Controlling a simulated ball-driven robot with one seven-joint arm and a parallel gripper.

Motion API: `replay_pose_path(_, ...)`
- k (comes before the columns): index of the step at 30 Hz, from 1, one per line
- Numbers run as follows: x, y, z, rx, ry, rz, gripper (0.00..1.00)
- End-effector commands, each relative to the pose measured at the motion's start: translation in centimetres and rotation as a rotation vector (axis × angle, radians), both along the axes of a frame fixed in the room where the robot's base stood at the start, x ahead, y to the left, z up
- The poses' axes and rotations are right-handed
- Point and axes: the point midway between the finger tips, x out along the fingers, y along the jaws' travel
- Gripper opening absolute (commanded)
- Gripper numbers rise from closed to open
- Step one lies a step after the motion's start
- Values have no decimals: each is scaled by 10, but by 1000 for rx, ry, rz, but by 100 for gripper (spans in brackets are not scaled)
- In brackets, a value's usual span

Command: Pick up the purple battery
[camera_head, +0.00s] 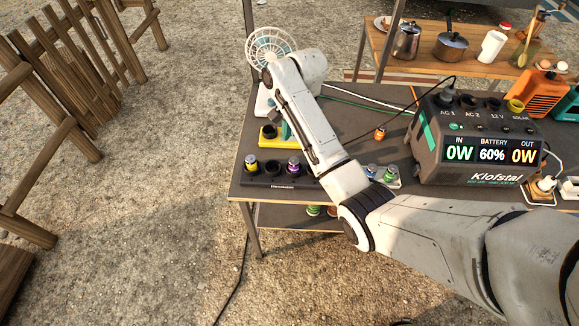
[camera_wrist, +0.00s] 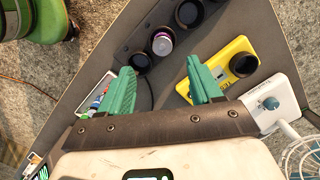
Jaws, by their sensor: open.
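The purple battery (camera_head: 293,165) stands upright in a socket of the black charger strip (camera_head: 262,179) at the table's near left corner. In the wrist view the purple battery (camera_wrist: 162,44) shows end-on inside a dark ring of the black charger (camera_wrist: 128,45). My gripper (camera_wrist: 160,65) has two teal fingers spread apart with nothing between them. The purple battery appears just beyond the fingertips, between their lines, and apart from them. In the head view my arm hides most of the gripper.
A yellow charger (camera_head: 268,141) with a dark socket sits behind the black strip; it also shows beside my right finger in the wrist view (camera_wrist: 232,70). A yellow-topped battery (camera_head: 252,163) stands left of the purple one. A fan (camera_head: 270,46) and a large power station (camera_head: 480,140) are nearby.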

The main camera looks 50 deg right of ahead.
Motion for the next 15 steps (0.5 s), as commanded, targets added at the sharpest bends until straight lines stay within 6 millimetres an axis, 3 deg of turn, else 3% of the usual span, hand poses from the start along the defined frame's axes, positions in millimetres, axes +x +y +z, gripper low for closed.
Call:
replay_pose_path(3,0,2,-19,0,0,2,64)
replay_pose_path(15,0,6,-59,2,2,3,64)
